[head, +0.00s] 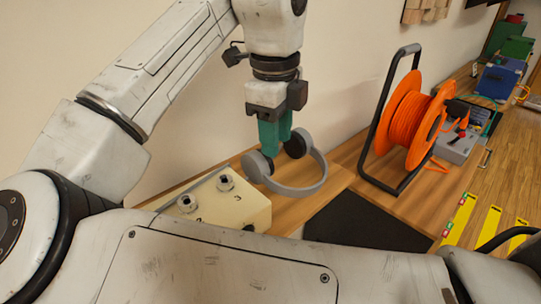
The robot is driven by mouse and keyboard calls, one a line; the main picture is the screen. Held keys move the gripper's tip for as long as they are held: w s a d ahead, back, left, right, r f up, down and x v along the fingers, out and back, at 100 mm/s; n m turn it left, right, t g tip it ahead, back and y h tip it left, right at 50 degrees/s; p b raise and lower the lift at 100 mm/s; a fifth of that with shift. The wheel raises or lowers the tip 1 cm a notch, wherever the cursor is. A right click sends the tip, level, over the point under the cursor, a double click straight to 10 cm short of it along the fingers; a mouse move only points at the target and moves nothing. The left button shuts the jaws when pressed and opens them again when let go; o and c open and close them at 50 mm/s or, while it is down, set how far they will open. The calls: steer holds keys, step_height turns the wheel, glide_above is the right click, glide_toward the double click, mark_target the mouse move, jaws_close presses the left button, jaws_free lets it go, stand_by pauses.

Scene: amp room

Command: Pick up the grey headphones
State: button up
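The grey headphones (318,173) are at the picture's middle, over the wooden bench top, with the curved band toward the right. One ear cup is at the lower left and the darker other one at the upper right. My gripper (275,146) points down with its green fingers at the open side of the headphones, by the ear cups. The fingertips overlap the near ear cup in the picture. I cannot tell whether the fingers touch or grip it, nor whether the headphones rest on the bench.
A cream box (230,209) with two round knobs or sockets stands left of the headphones. An orange cable reel (405,120) on a black frame stands to the right. A dark mat (360,222) lies in front. A grey box (457,146) with leads is farther right. A wall (340,50) closes the back.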

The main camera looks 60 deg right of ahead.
glide_above(274, 182)
step_height(274, 182, down, 4)
steer(key=shift+f, duration=3.3)
steer(key=shift+c, duration=0.5)
jaws_close()
